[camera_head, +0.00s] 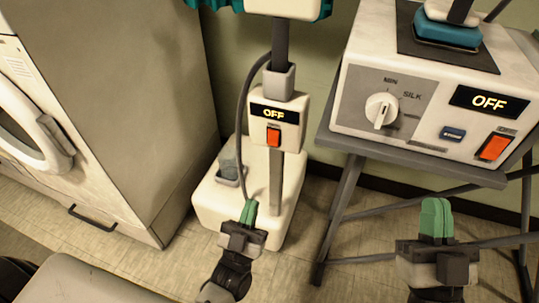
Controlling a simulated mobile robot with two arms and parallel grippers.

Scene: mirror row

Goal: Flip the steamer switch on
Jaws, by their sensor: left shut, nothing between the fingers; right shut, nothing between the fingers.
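The steamer (207,203) stands on the floor in the middle, with a white base, an upright pole and a hose. Its control box (289,110) on the pole shows a lit OFF display. Below the display is the orange steamer switch (273,137). My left gripper (249,211) has green fingers, is shut and empty, and appears below the switch in the picture, in front of the base. My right gripper (436,217) is also shut and empty, to the right, below the ironing unit in the picture. Neither gripper appears to touch the switch.
A white ironing unit (365,128) with a dial, an OFF display and its own orange switch (495,147) sits on a grey stand (345,198) at right. A washer-like appliance (130,100) with a round door fills the left. Tiled floor shows between them.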

